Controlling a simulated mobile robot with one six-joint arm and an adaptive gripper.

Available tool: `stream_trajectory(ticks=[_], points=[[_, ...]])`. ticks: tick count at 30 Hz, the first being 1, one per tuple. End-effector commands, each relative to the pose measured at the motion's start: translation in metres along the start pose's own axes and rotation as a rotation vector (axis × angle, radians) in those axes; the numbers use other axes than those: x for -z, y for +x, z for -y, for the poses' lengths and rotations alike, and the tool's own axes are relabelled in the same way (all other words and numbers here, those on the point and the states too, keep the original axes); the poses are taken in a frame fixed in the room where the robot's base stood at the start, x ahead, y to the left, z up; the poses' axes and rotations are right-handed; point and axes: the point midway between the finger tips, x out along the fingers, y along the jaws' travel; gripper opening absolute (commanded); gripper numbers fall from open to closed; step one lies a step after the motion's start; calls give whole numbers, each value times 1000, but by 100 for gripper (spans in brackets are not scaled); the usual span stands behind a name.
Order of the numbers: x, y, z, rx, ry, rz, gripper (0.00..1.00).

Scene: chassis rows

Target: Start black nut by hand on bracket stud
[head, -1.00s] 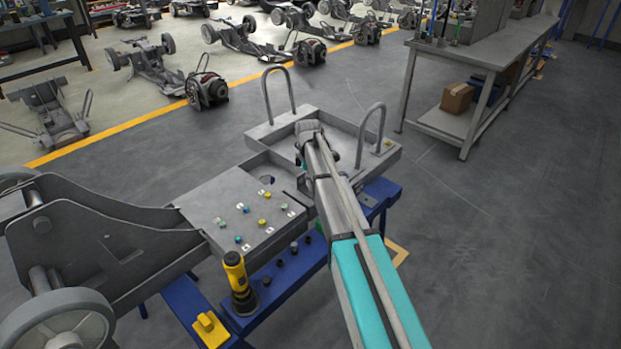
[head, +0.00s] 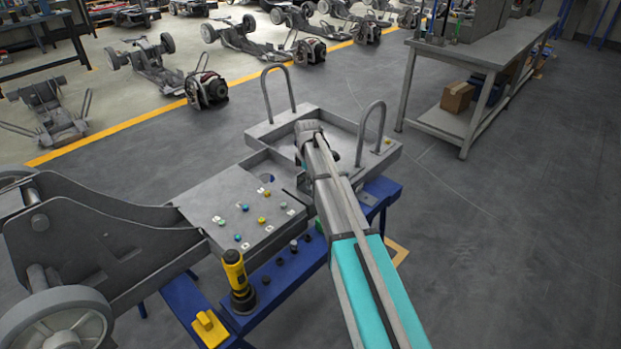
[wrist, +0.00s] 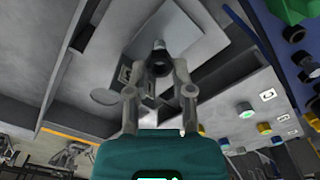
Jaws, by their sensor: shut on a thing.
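My gripper (wrist: 158,72) is shut on the black nut (wrist: 159,66), a small dark ring between its two fingertips in the wrist view. A short pale stud (wrist: 159,45) shows just beyond the nut, in front of a light grey plate, the bracket (wrist: 190,38). The nut and stud look lined up in this view. I cannot tell whether the nut touches the stud or is around its end. In the head view my arm reaches over the chassis tray, and the fingers, nut and stud are hidden behind it.
The chassis deck (head: 215,205) carries several coloured fasteners. A blue rail (head: 285,275) in front holds a yellow and black tool (head: 237,280) and dark sockets. Two grey hoops (head: 370,130) rise from the tray (head: 340,120) near my arm. A workbench (head: 480,60) stands back right.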

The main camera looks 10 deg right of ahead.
Motion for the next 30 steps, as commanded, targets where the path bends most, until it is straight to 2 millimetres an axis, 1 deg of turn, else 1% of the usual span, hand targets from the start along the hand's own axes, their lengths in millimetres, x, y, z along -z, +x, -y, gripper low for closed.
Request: stream_trajectory(ticks=[19,30], points=[[0,10,0,0,0,0,0],[0,11,0,0,-1,0,0]])
